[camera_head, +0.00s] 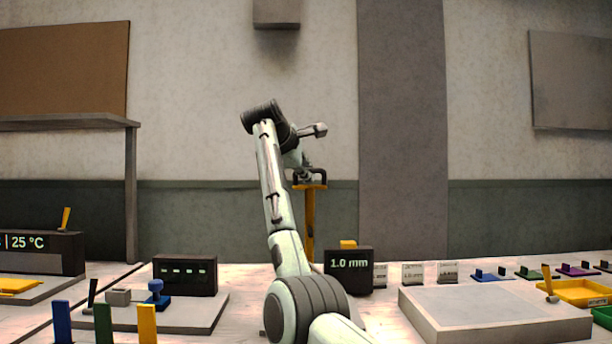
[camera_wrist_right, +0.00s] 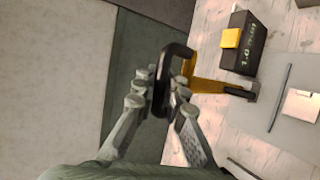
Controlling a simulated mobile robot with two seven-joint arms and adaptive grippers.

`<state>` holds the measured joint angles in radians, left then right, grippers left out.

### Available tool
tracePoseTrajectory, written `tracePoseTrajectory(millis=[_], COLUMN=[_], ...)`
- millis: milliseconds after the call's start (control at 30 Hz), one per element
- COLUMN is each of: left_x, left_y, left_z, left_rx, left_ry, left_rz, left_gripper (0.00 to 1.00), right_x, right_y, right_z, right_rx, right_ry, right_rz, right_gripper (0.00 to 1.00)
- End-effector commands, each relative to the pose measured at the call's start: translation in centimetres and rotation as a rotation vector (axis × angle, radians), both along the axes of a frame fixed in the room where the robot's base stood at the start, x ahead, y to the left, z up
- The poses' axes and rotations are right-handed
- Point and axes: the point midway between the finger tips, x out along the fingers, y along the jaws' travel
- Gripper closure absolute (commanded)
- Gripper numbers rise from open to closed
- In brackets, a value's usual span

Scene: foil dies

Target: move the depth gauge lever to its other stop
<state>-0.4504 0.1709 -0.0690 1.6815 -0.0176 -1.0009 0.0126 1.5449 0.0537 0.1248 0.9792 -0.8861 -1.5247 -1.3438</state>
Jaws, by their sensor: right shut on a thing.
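A dark display box (camera_head: 349,270) reading "1.0 mm" stands near the middle of the bench in the head view, with a short yellow piece (camera_head: 348,244) on top. A tall yellow lever (camera_head: 310,222) with a black loop handle stands upright just left of it. My right gripper (camera_head: 305,174) is at the lever's top, shut on the handle. In the right wrist view, my gripper's fingers (camera_wrist_right: 160,97) close around the black handle (camera_wrist_right: 174,52), and the yellow bar (camera_wrist_right: 208,86) runs right to its base. I cannot tell which yellow part is the gauge's lever. My left gripper is out of view.
A second dark display (camera_head: 185,274) and a blue-knobbed stamp (camera_head: 155,292) stand left. A broad grey slab (camera_head: 480,304) lies right, near a yellow tray (camera_head: 585,292). Small cards and coloured pieces line the back. The space above the bench around the lever looks clear.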

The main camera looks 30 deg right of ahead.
Motion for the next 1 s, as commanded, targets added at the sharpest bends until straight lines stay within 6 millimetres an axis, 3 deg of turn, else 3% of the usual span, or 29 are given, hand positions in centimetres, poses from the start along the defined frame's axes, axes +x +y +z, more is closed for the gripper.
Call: tracePoseTrajectory(millis=[267, 300, 500, 867, 1000], left_x=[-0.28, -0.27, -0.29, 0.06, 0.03], left_y=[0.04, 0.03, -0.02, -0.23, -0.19], left_z=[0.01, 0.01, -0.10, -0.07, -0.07], left_rx=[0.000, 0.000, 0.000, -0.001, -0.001], left_ry=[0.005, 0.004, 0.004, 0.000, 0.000], left_rz=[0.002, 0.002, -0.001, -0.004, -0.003], left_gripper=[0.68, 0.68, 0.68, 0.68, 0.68], right_x=[-0.03, -0.02, -0.02, -0.01, -0.52], right_y=[0.01, 0.00, 0.00, 0.07, 0.95], right_z=[0.72, 0.73, 0.56, 0.27, 0.76], right_rx=[-0.010, -0.010, -0.008, -0.004, -0.004], right_ry=[-0.012, -0.012, -0.011, -0.006, -0.007], right_rz=[0.003, 0.003, 0.003, 0.002, 0.003], right_gripper=[1.00, 0.89, 0.68, 0.68, 0.68])
